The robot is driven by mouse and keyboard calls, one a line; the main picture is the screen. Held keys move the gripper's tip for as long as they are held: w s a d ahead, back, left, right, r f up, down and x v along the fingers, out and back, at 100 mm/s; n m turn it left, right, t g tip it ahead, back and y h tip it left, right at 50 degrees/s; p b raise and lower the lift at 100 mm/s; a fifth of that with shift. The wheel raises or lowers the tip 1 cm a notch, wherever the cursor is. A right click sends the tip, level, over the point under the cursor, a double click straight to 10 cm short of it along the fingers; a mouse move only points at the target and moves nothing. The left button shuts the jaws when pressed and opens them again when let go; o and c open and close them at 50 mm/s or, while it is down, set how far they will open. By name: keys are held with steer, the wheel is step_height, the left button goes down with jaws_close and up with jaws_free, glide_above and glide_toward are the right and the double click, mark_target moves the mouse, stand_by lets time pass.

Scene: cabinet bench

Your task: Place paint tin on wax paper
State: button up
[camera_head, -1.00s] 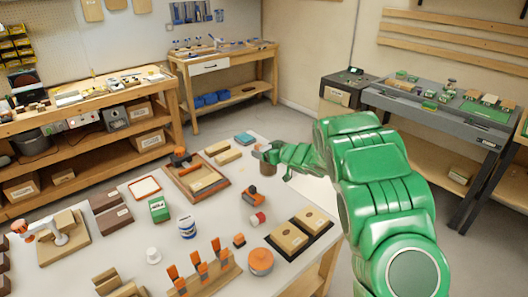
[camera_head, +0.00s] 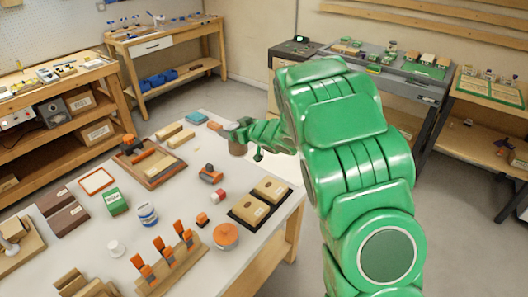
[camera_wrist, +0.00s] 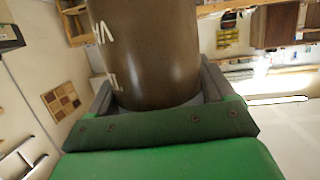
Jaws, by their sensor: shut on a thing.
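A brown cylindrical tin (camera_wrist: 158,50) with pale lettering fills the upper middle of the wrist view; its top is cut off. I take it to be the paint tin. My gripper (camera_head: 238,138) is shut on it, with a finger on each side. In the head view the tin (camera_head: 237,148) appears small below my gripper, near the table's far right edge. I cannot tell whether its base touches the table. A bright white patch (camera_head: 287,168) on the table, partly hidden behind my arm, is probably the wax paper.
Other benches stand behind.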

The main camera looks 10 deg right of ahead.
steer(key=s+d+m+t+h, duration=0.2)
steer(key=s+d+m+h, duration=0.15)
steer(key=d, duration=0.65)
steer(key=s+d+m+t+h, duration=0.1)
steer(key=s+d+m+h, duration=0.2)
steer(key=d, duration=0.7)
steer(key=w+d+f, duration=0.1)
steer(key=w+f, duration=1.1)
steer(key=f, duration=0.1)
steer(key=shift+w+n, duration=0.2)
steer(key=shift+n, duration=0.25)
steer(key=shift+f, duration=0.15)
steer(key=o, duration=1.2)
steer(key=shift+o, duration=0.2)
